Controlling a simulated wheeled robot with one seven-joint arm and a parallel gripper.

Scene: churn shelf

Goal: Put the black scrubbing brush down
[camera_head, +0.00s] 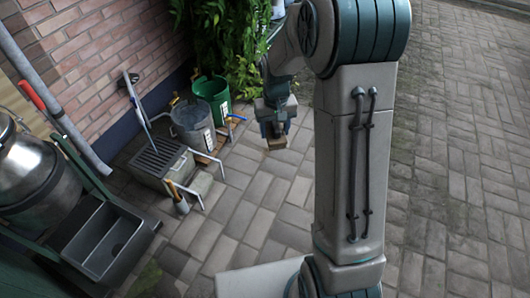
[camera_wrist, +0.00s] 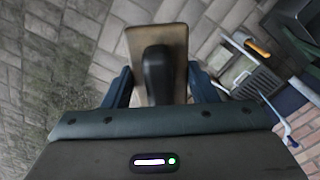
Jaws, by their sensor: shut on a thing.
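The scrubbing brush shows in the wrist view as a black rounded handle (camera_wrist: 158,75) on a tan, flat block (camera_wrist: 140,45). My gripper (camera_wrist: 161,80) is shut on it, with a blue finger on either side. In the head view my gripper (camera_head: 273,128) hangs over the brick paving, right of the buckets, with the brush's tan block (camera_head: 277,143) below it. The exact contact between fingers and brush is partly hidden. The brush appears to be held above the ground.
A green bucket (camera_head: 211,97) and a grey bucket (camera_head: 190,125) stand by the wall, left of my gripper. A grated drain box (camera_head: 158,163) with white rails stands nearer. A dark trough (camera_head: 105,240) and metal churn (camera_head: 30,165) are at left. The paving (camera_head: 450,180) at right is clear.

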